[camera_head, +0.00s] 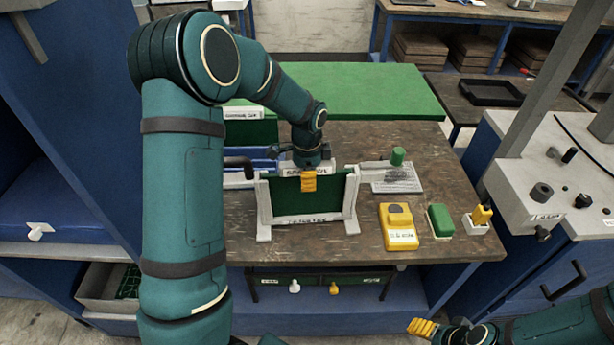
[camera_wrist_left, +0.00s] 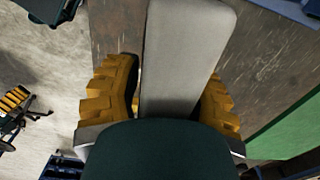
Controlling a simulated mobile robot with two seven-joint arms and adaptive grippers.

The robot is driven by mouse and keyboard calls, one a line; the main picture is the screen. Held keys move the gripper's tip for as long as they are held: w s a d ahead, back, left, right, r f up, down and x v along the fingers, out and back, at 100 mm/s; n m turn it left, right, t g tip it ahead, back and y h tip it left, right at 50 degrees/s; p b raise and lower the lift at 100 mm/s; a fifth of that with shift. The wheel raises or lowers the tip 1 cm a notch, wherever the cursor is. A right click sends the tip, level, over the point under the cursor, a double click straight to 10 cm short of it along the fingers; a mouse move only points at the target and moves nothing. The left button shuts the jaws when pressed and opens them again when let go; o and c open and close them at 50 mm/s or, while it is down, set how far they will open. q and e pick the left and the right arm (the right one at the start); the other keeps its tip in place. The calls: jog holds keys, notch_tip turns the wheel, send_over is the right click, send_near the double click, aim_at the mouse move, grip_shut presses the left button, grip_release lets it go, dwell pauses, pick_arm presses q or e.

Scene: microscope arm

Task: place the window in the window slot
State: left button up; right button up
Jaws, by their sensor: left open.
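A dark green panel (camera_head: 285,199) stands upright in a pale grey frame (camera_head: 352,203) with splayed feet on the workbench. A label runs along its lower edge, too small to read surely. I cannot tell whether this is the window or its slot. My left gripper (camera_head: 308,182) is at the frame's top edge, pointing down. In the left wrist view its yellow fingers (camera_wrist_left: 165,95) are open, one on either side of a pale grey bar (camera_wrist_left: 185,50). A dark green surface hides the lower middle there. My right gripper (camera_head: 422,327) is low at the right, away from the bench.
A yellow device (camera_head: 398,227), a green block (camera_head: 440,220) and a small white holder (camera_head: 474,228) stand right of the frame. A green-handled tool (camera_head: 397,157) lies behind them. A green board (camera_head: 370,90) lies at the back. A grey-topped blue cabinet (camera_head: 520,190) is at the right.

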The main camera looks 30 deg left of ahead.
pick_arm(q)
notch_tip(320, 180, up, 12)
jog(key=shift+r, duration=0.1)
pick_arm(e)
jog(key=shift+r, duration=0.4)
jog(key=shift+s, duration=0.1)
